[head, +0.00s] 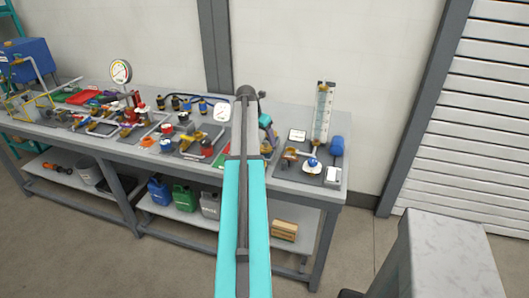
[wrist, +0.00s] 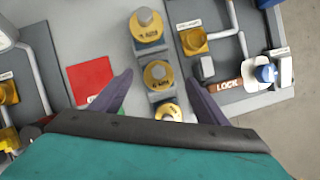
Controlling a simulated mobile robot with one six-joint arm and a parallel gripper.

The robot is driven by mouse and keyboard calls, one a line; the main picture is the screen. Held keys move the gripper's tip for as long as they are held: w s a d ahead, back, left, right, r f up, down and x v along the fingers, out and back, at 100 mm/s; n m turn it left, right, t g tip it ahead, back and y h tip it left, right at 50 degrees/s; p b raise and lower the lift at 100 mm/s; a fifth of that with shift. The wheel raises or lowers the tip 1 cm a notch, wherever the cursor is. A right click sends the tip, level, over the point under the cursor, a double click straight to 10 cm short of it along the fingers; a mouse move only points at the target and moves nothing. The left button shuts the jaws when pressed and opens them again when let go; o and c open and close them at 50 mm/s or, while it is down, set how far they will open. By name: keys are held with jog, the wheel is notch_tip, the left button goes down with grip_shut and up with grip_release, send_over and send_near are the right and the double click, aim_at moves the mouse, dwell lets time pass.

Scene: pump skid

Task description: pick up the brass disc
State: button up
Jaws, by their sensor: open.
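The near one is partly hidden by my gripper's dark body. My gripper (wrist: 162,77) is open, its two dark fingers spread on either side of the row, with the middle disc between the tips. Nothing is held. I cannot tell whether the fingers touch anything. In the head view my arm hides most of this spot.
A red square (wrist: 90,82) lies left of the fingers. On the right, a grey panel carries a brass fitting (wrist: 193,41), pipes and a blue knob (wrist: 266,73). In the head view the bench (head: 335,178) is crowded; a tall gauge (head: 323,112) stands at its right end.

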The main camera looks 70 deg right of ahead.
aim_at(266, 142)
jog(key=shift+f, duration=0.1)
dwell(0.3)
jog(key=shift+p+x, duration=0.75)
jog(key=shift+x, duration=0.15)
jog(key=shift+p+x, duration=0.5)
jog(key=shift+x, duration=1.1)
jog(key=c, duration=1.3)
